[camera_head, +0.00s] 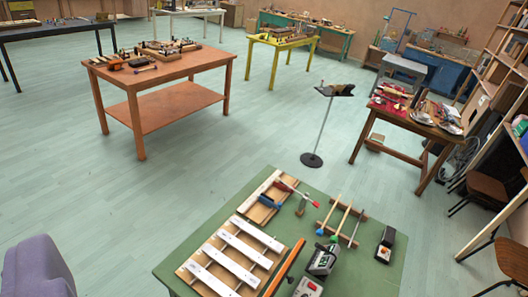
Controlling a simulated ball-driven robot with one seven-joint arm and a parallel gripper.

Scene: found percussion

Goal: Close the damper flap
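A green table (338,210) stands in the lower middle of the view. On it lies a wooden frame with several pale metal bars (240,249). A long orange and dark strip (283,268) runs along the right side of the bars; it may be the damper flap, but I cannot tell for sure, nor whether it is raised or down. My gripper is not in view.
The green table also holds a wooden tray with a blue piece (270,200), a rod rack (342,221), a black box with an orange button (385,245) and a grey device (322,260). A music stand (319,132), brown table (165,68) and chairs stand beyond. The floor at left is open.

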